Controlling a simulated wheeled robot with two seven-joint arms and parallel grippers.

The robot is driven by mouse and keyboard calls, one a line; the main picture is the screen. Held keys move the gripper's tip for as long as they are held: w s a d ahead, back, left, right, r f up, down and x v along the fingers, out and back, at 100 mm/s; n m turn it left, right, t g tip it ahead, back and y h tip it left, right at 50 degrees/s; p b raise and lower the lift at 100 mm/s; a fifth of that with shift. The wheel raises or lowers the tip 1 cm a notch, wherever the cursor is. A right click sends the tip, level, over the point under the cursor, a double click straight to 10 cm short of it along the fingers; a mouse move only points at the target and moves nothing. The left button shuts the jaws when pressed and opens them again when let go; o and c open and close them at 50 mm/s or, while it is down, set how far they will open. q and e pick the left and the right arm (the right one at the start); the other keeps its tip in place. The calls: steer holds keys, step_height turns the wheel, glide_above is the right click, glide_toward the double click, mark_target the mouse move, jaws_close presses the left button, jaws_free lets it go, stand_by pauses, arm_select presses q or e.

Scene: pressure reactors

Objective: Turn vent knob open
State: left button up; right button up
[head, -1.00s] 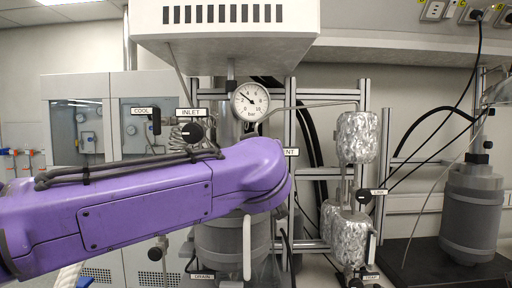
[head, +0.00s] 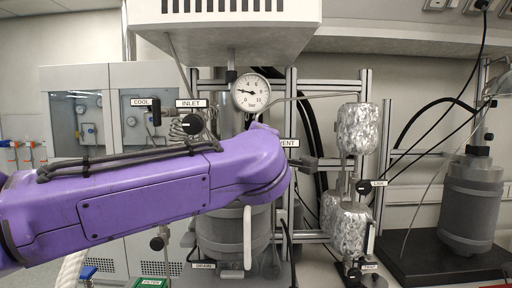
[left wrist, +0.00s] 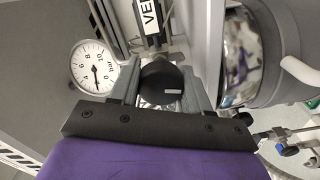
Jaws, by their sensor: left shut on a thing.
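The vent knob (left wrist: 160,80) is round and black with a short white mark, seen in the left wrist view below a partly cut-off VENT label (left wrist: 150,15). My left gripper (left wrist: 163,72) is shut on it, one grey finger on each side. In the head view the purple wrist of my left arm hides the knob and the fingers. Only the end of the VENT label (head: 289,142) shows beside the wrist. The pressure gauge (head: 251,92) is above the wrist, its needle pointing left; it also shows in the left wrist view (left wrist: 95,67). My right gripper is out of view.
The inlet knob (head: 193,124) is left of the gauge. Foil-wrapped cylinders (head: 359,129) stand close on the right, with a LINK-like labelled knob (head: 363,187) beside them. A grey vessel (head: 470,205) stands on a black base at far right. A white box overhangs above.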

arm_select(q)
steer(key=shift+f+n, duration=0.1)
steer(key=shift+n, duration=1.1)
steer(key=shift+b, duration=0.3)
steer(key=o, duration=1)
steer(key=shift+o, duration=0.2)
steer(key=s+b, duration=0.4)
steer(key=s, duration=0.6)
steer(key=shift+s, duration=0.25)
